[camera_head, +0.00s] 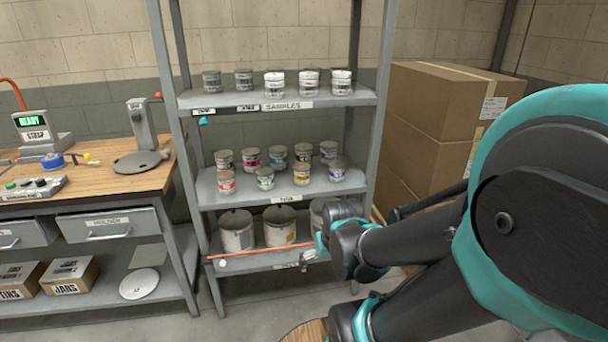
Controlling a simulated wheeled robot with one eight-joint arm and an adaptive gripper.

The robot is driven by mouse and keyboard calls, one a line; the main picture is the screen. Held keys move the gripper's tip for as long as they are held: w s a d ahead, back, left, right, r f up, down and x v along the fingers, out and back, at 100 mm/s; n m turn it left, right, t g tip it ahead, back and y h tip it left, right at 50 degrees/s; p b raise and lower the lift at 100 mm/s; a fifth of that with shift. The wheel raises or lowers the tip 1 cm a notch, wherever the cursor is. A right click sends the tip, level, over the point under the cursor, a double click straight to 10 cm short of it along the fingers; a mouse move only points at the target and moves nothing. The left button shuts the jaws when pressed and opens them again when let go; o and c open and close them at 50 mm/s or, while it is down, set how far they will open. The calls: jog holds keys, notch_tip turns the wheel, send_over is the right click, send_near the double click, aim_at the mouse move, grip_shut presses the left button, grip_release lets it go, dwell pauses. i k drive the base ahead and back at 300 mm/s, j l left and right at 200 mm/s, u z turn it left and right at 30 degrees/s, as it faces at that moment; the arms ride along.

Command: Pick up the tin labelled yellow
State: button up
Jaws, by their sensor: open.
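The tin with the yellow label (302,174) stands upright in the front row on the middle shelf. It is between the green-labelled tin (265,178) and the blue-labelled tin (336,171). The label's words are too small to read. My gripper (317,248) is at the end of my arm, in front of the lower shelf, below the yellow tin in the picture and apart from it. My own arm links partly hide it. It is open, and no tin shows in it.
The grey rack's middle shelf (285,196) holds several other tins close together. The top shelf (235,96) holds sample tins, and large pails (237,236) stand below. A red rod (250,252) crosses the lower shelf front. A workbench (90,188) is left, cardboard boxes (430,110) right.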

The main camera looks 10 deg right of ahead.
aim_at(301, 170)
jog(key=i+j+z, duration=0.3)
jog(key=i+j, duration=0.15)
jog(key=i+j+z, duration=0.3)
jog(key=j, duration=0.3)
jog(key=i, duration=0.1)
